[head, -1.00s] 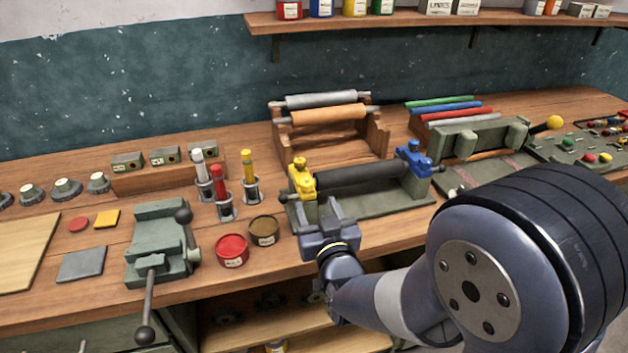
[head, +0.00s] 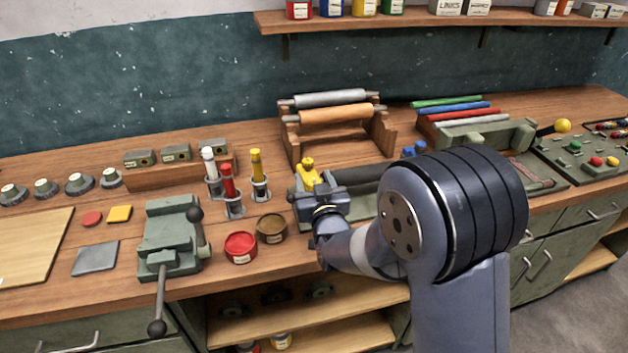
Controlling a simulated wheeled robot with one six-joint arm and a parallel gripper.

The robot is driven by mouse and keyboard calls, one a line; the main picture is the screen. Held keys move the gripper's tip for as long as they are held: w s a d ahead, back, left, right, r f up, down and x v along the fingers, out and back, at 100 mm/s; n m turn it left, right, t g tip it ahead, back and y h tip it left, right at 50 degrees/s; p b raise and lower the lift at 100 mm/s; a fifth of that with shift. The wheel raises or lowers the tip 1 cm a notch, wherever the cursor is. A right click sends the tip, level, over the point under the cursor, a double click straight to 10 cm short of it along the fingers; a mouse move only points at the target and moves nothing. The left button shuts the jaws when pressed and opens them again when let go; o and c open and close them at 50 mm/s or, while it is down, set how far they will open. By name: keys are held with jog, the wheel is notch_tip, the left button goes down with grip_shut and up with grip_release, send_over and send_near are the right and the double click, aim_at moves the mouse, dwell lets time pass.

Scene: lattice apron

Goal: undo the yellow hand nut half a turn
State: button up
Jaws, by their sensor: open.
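The yellow hand nut (head: 308,163) tops a yellow clamp block (head: 312,181) at the left end of a dark roller (head: 365,175) on a green stand (head: 362,207). My gripper (head: 318,191) is open, right at the near side of the yellow block and below the nut's top in the picture. Its body hides the block's lower part. I cannot tell whether the fingers touch the block or stand around it. A blue hand nut (head: 414,149) is at the roller's right end, partly hidden by my arm.
A green vice (head: 168,236) with a long handle is further left. A wooden rack (head: 338,137) with rollers stands behind.

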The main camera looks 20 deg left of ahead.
jog(key=c, duration=1)
jog(key=shift+f+n+g+y+b, duration=0.15)
jog(key=shift+n+g+y+b, duration=0.2)
jog(key=shift+b, duration=0.5)
jog(key=shift+y+b, duration=0.35)
jog(key=shift+b, duration=0.15)
jog(key=shift+r+n+g+y+b, duration=0.2)
jog(key=shift+n+g+y+b, duration=0.85)
jog(key=shift+n+y+b, duration=0.15)
jog(key=o, duration=1)
